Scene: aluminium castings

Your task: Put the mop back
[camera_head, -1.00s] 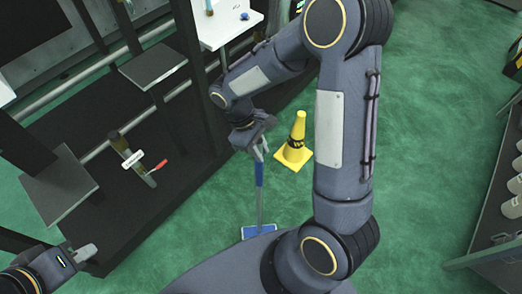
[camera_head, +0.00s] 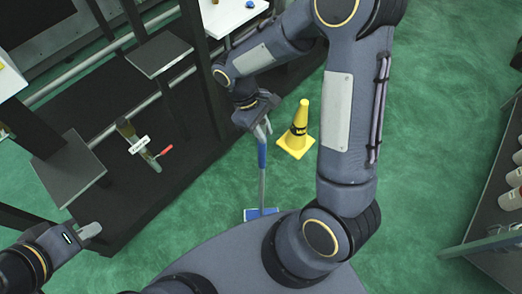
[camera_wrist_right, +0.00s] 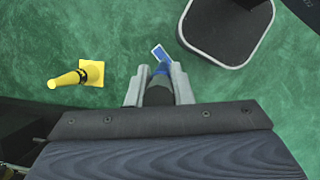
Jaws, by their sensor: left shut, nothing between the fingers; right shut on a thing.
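The mop has a blue and grey handle (camera_head: 262,155) and a flat blue and white head (camera_head: 262,214). It hangs nearly upright above or on the green floor; I cannot tell whether the head touches it. My right gripper (camera_head: 264,130) is shut on the upper handle. In the right wrist view the right gripper's fingers (camera_wrist_right: 157,88) close around the handle, and the blue head (camera_wrist_right: 160,53) shows beyond them. My left gripper (camera_head: 90,232) is shut and empty at the lower left, apart from the mop.
A yellow cone (camera_head: 298,130) stands right of the mop. A dark rack (camera_head: 190,160) with several platforms is at left, with a tagged bottle-like item (camera_head: 140,148) on it. Another dark shelf (camera_head: 480,250) is at right.

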